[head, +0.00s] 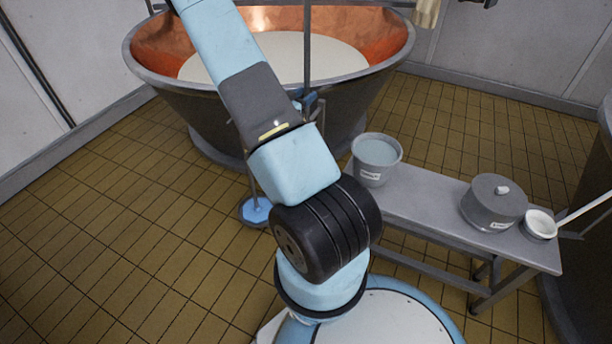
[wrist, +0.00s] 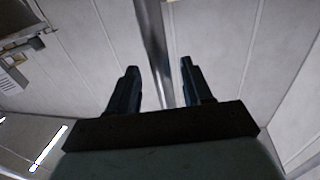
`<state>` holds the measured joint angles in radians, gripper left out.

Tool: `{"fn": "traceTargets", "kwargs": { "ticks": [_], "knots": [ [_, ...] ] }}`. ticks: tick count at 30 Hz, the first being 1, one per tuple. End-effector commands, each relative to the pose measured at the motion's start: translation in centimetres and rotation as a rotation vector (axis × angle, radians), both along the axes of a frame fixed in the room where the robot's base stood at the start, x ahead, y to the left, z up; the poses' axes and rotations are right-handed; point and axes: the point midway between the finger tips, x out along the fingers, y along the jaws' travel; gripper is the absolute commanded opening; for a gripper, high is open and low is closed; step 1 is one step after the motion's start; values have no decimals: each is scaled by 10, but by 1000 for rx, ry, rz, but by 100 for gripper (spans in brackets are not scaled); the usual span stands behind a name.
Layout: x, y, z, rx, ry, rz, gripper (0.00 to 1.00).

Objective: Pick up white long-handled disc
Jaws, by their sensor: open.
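A white round disc-like piece (head: 540,224) with a long pale handle lies at the right end of the grey bench. Its handle slants up and right out of the head view, so its far end is hidden. My gripper (wrist: 160,67) shows only in the wrist view. Its two dark fingers are apart with nothing held between them. They face pale panels and a grey post, and the disc is not in the wrist view. In the head view my arm rises to the upper left and its end is out of frame.
The grey bench (head: 425,213) also holds a bucket (head: 376,160) and a grey lidded pot (head: 492,203), close to the disc. A large copper-lined vat (head: 388,38) stands behind. A blue disc (head: 256,211) on an upright rod is near the tiled floor. The left floor is clear.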

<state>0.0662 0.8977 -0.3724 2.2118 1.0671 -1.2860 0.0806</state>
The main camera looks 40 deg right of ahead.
Motion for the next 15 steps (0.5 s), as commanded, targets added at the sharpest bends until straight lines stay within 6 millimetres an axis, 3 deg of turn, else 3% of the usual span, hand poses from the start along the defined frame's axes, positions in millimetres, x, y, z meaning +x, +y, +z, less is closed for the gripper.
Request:
{"fn": "traceTargets", "kwargs": {
  "ticks": [4, 11, 15],
  "knots": [
    [3, -16, 0, 1, -1, -1, 50],
    [4, -18, 0, 1, 0, 1, 50],
    [4, -18, 0, 0, -1, 0, 37]
  ]
}}
